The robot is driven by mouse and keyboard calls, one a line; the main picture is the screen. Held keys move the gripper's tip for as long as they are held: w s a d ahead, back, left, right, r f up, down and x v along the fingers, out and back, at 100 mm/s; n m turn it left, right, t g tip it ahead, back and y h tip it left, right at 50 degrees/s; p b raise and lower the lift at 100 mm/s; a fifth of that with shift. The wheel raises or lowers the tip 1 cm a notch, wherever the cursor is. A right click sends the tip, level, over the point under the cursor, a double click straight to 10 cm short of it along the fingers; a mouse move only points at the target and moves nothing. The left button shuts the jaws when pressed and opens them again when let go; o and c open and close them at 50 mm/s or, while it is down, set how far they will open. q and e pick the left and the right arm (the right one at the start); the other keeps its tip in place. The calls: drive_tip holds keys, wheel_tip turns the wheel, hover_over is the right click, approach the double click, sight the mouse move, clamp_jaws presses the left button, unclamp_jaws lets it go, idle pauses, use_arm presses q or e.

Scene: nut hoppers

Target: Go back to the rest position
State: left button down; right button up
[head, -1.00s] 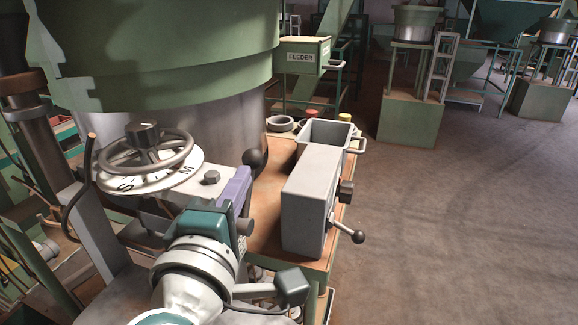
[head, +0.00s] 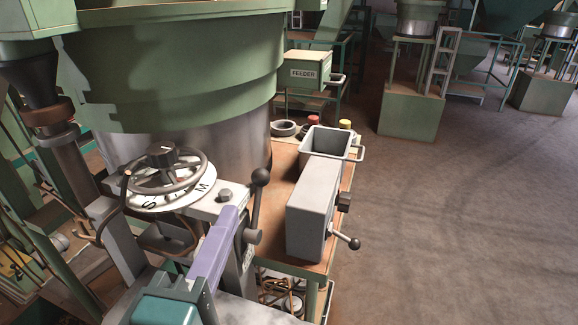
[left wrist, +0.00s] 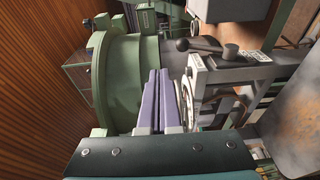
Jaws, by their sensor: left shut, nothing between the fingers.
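My left gripper (head: 232,212) has purple fingers on a teal body and comes up from the bottom of the head view. In the left wrist view its two fingers (left wrist: 159,76) lie together, with nothing between them. In the head view they appear just left of the black-knobbed lever (head: 254,207); I cannot tell how wide the gap is. The dial handwheel (head: 160,172) with white lettered rim is behind and left of the fingers. My right gripper is not in view.
A large green hopper bowl (head: 175,70) stands behind the dial. Right of the lever, a bench (head: 285,175) carries a grey box with a crank (head: 310,212), an open grey bin (head: 325,142) and red and yellow buttons. Open floor (head: 450,220) lies to the right.

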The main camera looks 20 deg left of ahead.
use_arm(q)
drive_tip(key=s+d+f+m+g+h, duration=0.1)
drive_tip(key=s+d+m+g+h, duration=0.2)
drive_tip(key=m, duration=0.5)
drive_tip(key=s+d+f+m+g+h, duration=0.25)
drive_tip(key=m+g+h, duration=0.2)
drive_tip(key=m, duration=0.35)
drive_tip(key=s+a+f+m+g+y, duration=0.1)
drive_tip(key=s+a+m+g+y, duration=0.3)
drive_tip(key=s+a, duration=0.5)
drive_tip(key=shift+s+a+m+g, duration=0.3)
drive_tip(key=shift+s+m+g, duration=0.55)
drive_tip(key=shift+g, duration=0.4)
drive_tip(key=shift+w+y, duration=0.1)
drive_tip(key=shift+y, duration=0.15)
